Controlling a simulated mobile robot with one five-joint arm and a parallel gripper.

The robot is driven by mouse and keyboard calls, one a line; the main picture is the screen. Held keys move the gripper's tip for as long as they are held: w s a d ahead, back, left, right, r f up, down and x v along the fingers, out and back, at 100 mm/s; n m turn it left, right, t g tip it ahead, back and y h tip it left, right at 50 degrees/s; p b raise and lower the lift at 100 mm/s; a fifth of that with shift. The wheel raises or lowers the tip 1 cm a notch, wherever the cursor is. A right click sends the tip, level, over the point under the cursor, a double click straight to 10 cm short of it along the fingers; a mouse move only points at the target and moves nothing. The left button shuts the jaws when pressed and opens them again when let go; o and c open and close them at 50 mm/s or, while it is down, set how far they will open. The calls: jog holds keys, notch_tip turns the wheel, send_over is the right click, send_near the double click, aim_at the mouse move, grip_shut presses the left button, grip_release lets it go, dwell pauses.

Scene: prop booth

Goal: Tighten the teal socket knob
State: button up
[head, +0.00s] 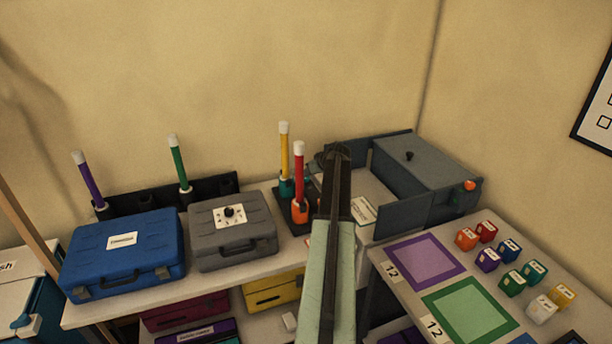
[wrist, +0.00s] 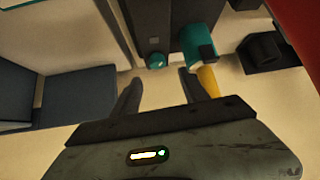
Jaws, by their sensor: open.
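In the head view a teal socket (head: 286,188) on a dark base (head: 279,206) holds an upright yellow stick (head: 284,146) with a white top. The wrist view shows the teal socket (wrist: 198,40) and the yellow stick (wrist: 208,82) close up. A small round teal knob (wrist: 157,60) sits beside the socket at the end of a dark block. My gripper (wrist: 160,76) is open, its two fingers apart, with the knob in line with the gap just past the tips. The stick is close to the right finger; contact is unclear. In the head view my gripper (head: 333,153) is beside the sockets.
An orange socket (head: 300,211) with a red stick (head: 299,170) stands in front of the teal one. A grey case (head: 232,235) and blue case (head: 123,255) lie to the left. A grey open-fronted enclosure (head: 425,165) stands to the right.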

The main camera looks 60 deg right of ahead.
aim_at(308, 178)
jog(key=b+x, duration=0.5)
jog(key=x, duration=0.3)
jog(key=shift+s+d+f+b, duration=0.1)
jog(key=shift+s+d+b, duration=0.05)
jog(key=shift+b, duration=0.25)
